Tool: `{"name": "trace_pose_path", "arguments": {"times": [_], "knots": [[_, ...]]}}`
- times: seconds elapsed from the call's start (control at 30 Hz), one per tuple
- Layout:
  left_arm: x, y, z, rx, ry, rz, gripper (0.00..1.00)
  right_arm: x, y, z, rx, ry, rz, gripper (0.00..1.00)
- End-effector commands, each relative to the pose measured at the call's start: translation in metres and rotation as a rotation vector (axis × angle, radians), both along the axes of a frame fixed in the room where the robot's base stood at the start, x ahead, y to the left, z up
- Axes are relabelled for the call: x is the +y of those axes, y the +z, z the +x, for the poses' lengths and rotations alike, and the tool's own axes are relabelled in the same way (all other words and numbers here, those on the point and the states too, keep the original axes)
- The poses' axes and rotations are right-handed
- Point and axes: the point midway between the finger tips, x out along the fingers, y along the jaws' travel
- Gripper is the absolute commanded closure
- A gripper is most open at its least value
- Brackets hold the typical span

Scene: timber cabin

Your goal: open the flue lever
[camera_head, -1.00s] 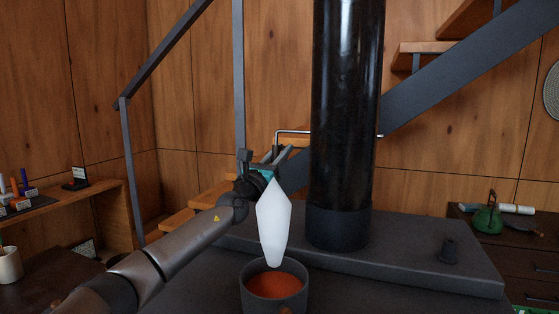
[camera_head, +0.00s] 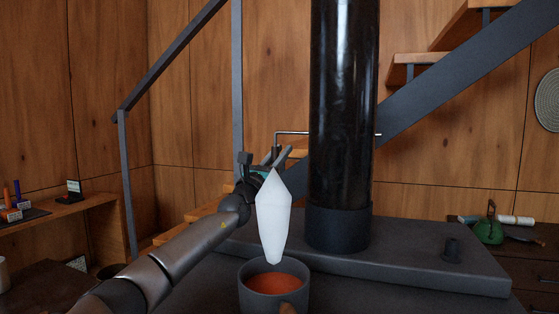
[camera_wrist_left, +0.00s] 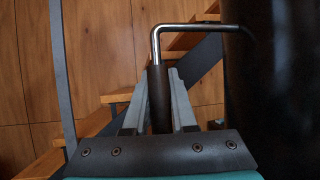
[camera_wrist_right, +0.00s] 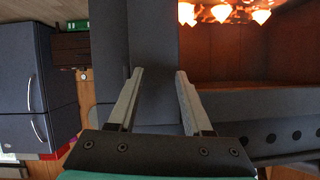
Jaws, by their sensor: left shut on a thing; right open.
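The flue lever is a thin steel rod (camera_head: 293,132) passing through the tall black flue pipe (camera_head: 343,110). Its left end bends down into a dark grip. In the left wrist view, the bent rod (camera_wrist_left: 185,28) shows at the top and the dark grip (camera_wrist_left: 160,100) stands between my fingers. My left gripper (camera_head: 284,156) is shut on this grip, left of the pipe; it also shows in the left wrist view (camera_wrist_left: 159,85). The grip is mostly hidden in the head view. My right gripper (camera_wrist_right: 160,80) is open and empty, seen only in its wrist view.
A dark pot (camera_head: 250,300) of red liquid stands on the stove top (camera_head: 420,262), below a white faceted shape (camera_head: 273,217) I cannot identify. A small dark knob (camera_head: 451,250) stands right. The right wrist view shows a glowing firebox (camera_wrist_right: 225,60). Stairs (camera_head: 470,70) rise behind.

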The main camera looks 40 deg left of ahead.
Motion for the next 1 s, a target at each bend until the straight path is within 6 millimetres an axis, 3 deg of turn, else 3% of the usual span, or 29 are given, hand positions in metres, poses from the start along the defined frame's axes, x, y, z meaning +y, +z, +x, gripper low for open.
{"name": "trace_pose_path", "arguments": {"times": [0.5, 1.0], "knots": [[0.002, 0.004, 0.002, -0.041, 0.003, 0.009, 1.00, 0.022, 0.019, -0.008, -0.271, -0.004, 0.174, 0.50], [0.002, 0.005, 0.003, -0.049, 0.003, 0.011, 1.00, 0.025, 0.025, -0.011, -0.328, -0.009, 0.211, 0.50]]}}
